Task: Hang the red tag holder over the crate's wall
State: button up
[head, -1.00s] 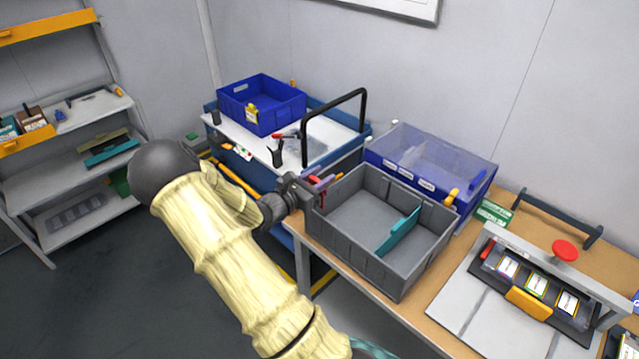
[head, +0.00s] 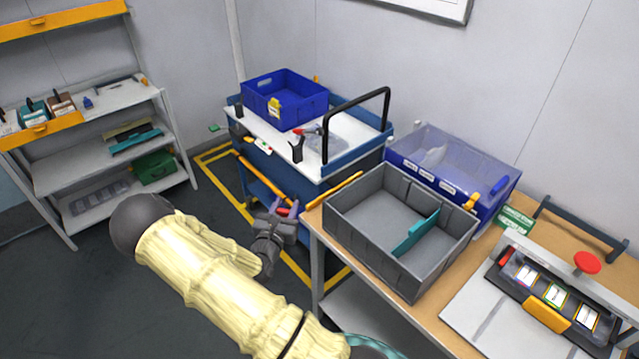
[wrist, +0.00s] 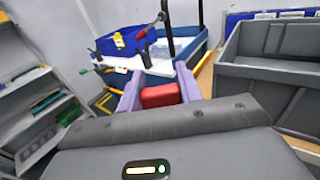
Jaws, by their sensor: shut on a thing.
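My gripper (head: 287,204) is shut on a small red piece (head: 283,212), which looks like the red tag holder. In the wrist view the red piece (wrist: 161,95) sits between the two purple fingers (wrist: 131,92); its lower part is hidden by the gripper body. The gripper is in the air left of the grey crate (head: 345,224) on the wooden bench, apart from it. A blue crate (head: 299,114) stands on the cart, with a yellow tag holder (head: 273,107) on its front wall. The grey crate (wrist: 258,92) is at the right in the wrist view.
The grey crate holds a teal divider (head: 414,235). A lidded blue bin (head: 455,180) stands behind it. The cart (head: 340,168) carries a black handle (head: 357,112) and a red-and-black tool (head: 305,132). Shelves (head: 100,165) stand at the left. Open floor (head: 205,205) lies between.

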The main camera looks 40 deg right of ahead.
jog(key=s+a+f+n+t+y, duration=0.2)
jog(key=a+f+n+t+y, duration=0.1)
jog(key=a+f+n+y, duration=0.2)
jog(key=s+a+f+n+t+y, duration=0.2)
jog(key=a+f+n+y, duration=0.3)
jog(key=a+f+y, duration=0.3)
jog(key=a+f+t, duration=0.1)
jog(key=a+f, duration=0.1)
jog(key=a, duration=0.2)
jog(key=shift+s+y, duration=0.25)
jog(key=shift+y, duration=0.15)
jog(key=shift+w+a, duration=0.1)
